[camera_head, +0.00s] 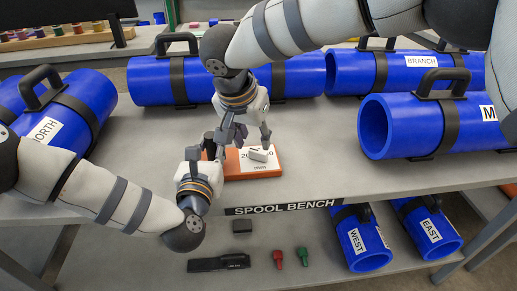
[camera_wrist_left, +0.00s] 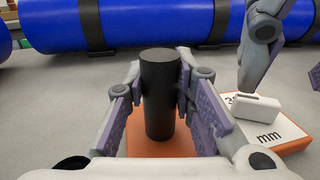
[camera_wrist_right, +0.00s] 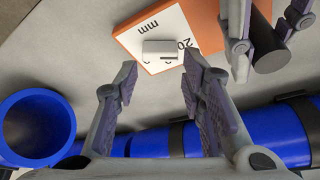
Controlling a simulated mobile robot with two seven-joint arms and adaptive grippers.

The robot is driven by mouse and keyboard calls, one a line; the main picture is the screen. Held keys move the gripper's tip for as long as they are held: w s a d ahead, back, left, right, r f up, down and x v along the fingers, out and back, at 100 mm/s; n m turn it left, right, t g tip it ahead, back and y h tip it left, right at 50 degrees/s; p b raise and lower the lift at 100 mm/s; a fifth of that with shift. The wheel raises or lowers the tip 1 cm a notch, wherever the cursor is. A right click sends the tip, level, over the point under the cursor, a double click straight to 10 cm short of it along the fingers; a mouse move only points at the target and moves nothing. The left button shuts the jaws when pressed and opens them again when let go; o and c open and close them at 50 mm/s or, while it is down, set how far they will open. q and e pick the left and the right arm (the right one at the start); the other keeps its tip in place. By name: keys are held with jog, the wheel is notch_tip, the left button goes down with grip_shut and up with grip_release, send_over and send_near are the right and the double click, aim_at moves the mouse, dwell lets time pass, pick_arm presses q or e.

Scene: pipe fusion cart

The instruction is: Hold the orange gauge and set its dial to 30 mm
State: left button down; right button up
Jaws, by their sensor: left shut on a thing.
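The orange gauge (camera_head: 238,177) sits on the bench's upper shelf. Its upright black handle (camera_wrist_left: 160,95) is between the fingers of my left gripper (camera_wrist_left: 160,92), which is shut on it. Beside the handle is a white face (camera_wrist_right: 172,20) marked "mm" and "20", with a pale dial knob (camera_wrist_right: 158,49) on it. A partly covered number starting with 3 shows in the left wrist view. I cannot tell the dial's setting. My right gripper (camera_head: 247,138) is open above the face, its fingers apart and empty, close to the knob but not closed on it.
Blue pipes with black handles stand behind and at both sides, including the BRANCH pipe (camera_head: 420,72) and the NORTH pipe (camera_head: 75,110). The lower shelf holds a black tool (camera_head: 218,262), red and green pieces, and two more pipes. The shelf front by the SPOOL BENCH label is clear.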

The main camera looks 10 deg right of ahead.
aim_at(257, 153)
jog(key=x, duration=0.6)
jog(key=shift+f, duration=0.2)
jog(key=shift+c, duration=0.3)
